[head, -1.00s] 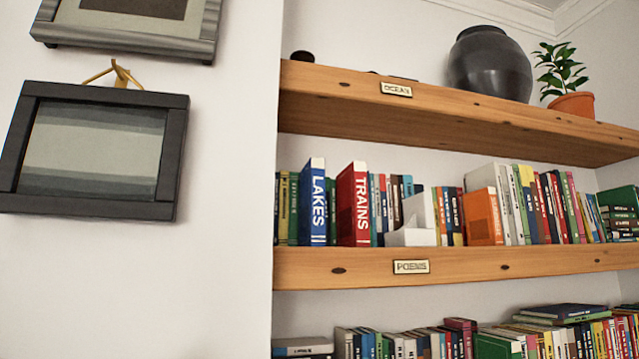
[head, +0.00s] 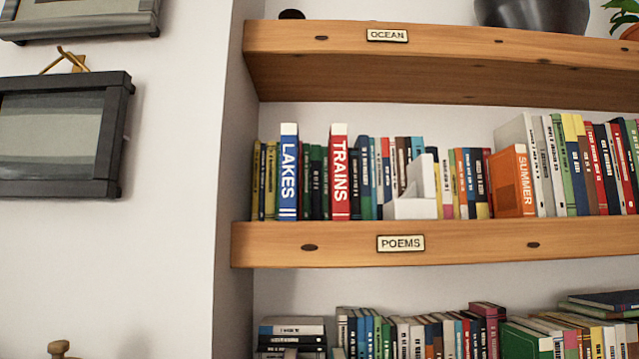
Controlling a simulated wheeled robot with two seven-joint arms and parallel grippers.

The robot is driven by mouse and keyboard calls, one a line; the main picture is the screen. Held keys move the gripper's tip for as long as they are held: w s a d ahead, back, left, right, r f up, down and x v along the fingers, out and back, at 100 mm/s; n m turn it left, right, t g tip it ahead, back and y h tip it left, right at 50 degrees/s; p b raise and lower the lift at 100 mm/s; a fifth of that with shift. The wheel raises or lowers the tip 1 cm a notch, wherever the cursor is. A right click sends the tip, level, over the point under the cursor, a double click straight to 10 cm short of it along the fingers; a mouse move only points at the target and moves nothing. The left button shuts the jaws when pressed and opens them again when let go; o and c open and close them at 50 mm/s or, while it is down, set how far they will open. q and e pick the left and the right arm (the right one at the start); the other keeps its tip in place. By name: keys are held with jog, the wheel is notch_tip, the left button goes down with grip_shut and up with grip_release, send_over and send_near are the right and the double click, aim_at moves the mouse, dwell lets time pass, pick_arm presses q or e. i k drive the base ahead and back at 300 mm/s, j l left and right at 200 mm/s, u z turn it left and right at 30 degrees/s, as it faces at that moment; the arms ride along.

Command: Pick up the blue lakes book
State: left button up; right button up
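The blue lakes book (head: 288,178) stands upright on the middle wooden shelf, near its left end. Its spine faces me and shows "LAKES" in white letters. It sticks out a little in front of the dark books beside it. The red trains book (head: 339,178) stands to its right, with several dark green books between them. Neither of my grippers shows in the head view.
The middle shelf (head: 480,242) bears a "POEMS" plate. A white bookend (head: 412,207) and the orange summer book (head: 512,182) stand farther right. The upper shelf (head: 300,70) overhangs the books. A framed picture (head: 60,140) hangs on the left wall.

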aim_at(290, 144)
jog(key=i+l+u, duration=0.2)
jog(key=i+l, duration=0.15)
jog(key=l, duration=0.25)
jog(key=i+l, duration=0.2)
jog(key=i+l+u, duration=0.15)
jog(key=l, duration=0.25)
